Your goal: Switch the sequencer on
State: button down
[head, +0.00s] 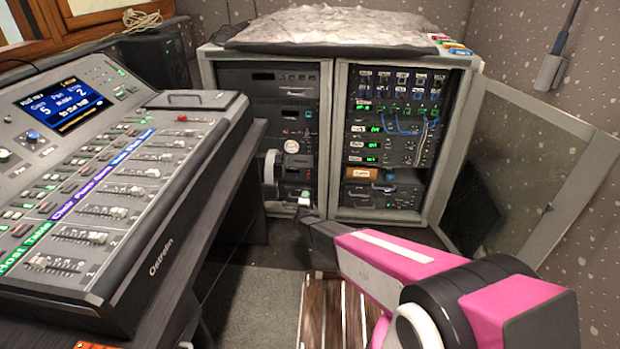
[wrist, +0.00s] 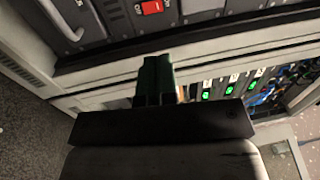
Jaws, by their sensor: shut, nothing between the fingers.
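A red rocker switch (wrist: 152,7) with white ON/OFF-type lettering sits on a dark rack unit (wrist: 105,12) at the top of the wrist view. I cannot read a sequencer label, and which side of the switch is pressed is unclear. My gripper (wrist: 155,62) is shut and empty, its dark green fingers pointing towards the unit just below the switch in the picture. They look apart from the switch. In the head view my gripper (head: 304,203) is in front of the lower left rack (head: 328,140), where I cannot make out the switch.
A grey bar handle (wrist: 62,18) is left of the switch. The right rack (head: 345,120) holds units with green lights and blue cables, and its door (head: 545,165) stands open. A mixing desk (head: 140,265) fills the left. A slatted wooden surface (head: 335,315) lies below my arm.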

aim_at(309, 173)
jog(key=w, duration=0.4)
jog(key=w+r, duration=0.1)
jog(key=w, duration=0.8)
jog(key=shift+w+d+r, duration=0.1)
jog(key=shift+d+r, duration=0.05)
jog(key=shift+r, duration=0.1)
jog(key=shift+w+r, duration=0.1)
jog(key=shift+w, duration=0.25)
jog(key=shift+w+r, duration=0.1)
jog(key=shift+w, duration=0.15)
jog(key=shift+s+r, duration=0.1)
jog(key=shift+s, duration=0.55)
jog(key=s+r, duration=0.1)
jog(key=s, duration=1.2)
jog(key=shift+a+r, duration=0.2)
jog(key=shift+r, duration=0.05)
